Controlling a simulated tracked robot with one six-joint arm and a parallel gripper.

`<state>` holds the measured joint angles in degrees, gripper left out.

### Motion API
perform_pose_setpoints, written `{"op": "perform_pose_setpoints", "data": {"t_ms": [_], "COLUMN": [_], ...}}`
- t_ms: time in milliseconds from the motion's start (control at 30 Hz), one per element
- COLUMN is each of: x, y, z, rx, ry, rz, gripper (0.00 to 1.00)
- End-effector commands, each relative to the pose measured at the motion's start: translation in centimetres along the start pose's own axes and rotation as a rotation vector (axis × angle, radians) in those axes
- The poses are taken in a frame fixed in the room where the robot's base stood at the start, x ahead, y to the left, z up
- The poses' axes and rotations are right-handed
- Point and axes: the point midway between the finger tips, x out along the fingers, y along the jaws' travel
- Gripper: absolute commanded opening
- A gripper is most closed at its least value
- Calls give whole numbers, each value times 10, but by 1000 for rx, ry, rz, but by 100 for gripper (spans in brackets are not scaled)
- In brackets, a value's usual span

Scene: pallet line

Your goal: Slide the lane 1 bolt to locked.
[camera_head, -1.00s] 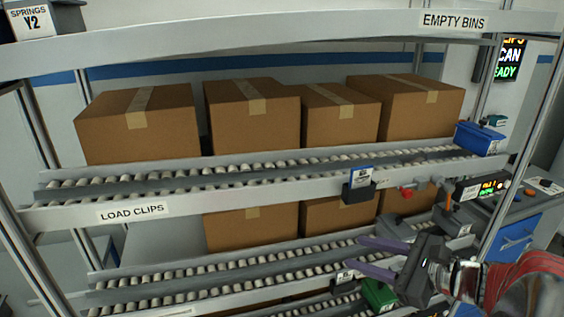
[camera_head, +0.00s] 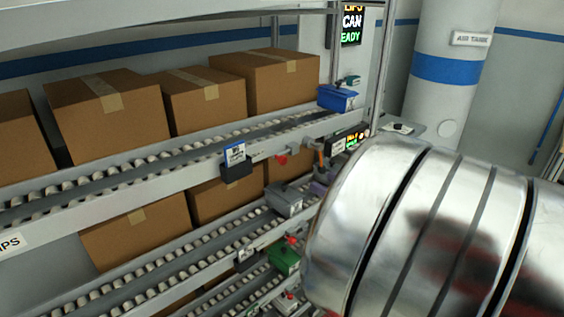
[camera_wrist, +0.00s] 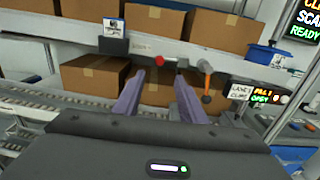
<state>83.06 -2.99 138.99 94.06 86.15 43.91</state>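A red knob (camera_wrist: 160,61) sits on the front rail of the upper shelf in the wrist view. It looks like the bolt's knob and also shows in the head view (camera_head: 282,159). A small lane sign (camera_wrist: 239,92) and a lit display (camera_wrist: 266,95), whose lower line seems to read OPEN, are further right. My gripper (camera_wrist: 158,75) is open and empty, its purple fingers pointing toward the rail, the knob showing just beyond and between the tips. My arm hides most of the gripper in the head view.
Cardboard boxes (camera_head: 265,80) stand on the roller shelves. A card holder (camera_head: 236,168) is left of the knob, and a blue bin (camera_head: 337,98) is to the right. A grey bin (camera_head: 284,200) and a green bin (camera_head: 284,258) sit lower down.

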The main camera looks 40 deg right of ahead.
Motion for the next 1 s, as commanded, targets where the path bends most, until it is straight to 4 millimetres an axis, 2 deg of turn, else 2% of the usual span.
{"op": "perform_pose_setpoints", "data": {"t_ms": [267,1000], "x": [14,92], "y": [1,3], "z": [0,0], "rx": [-1,0], "ry": [1,1], "rz": [5,8], "gripper": [38,38]}}
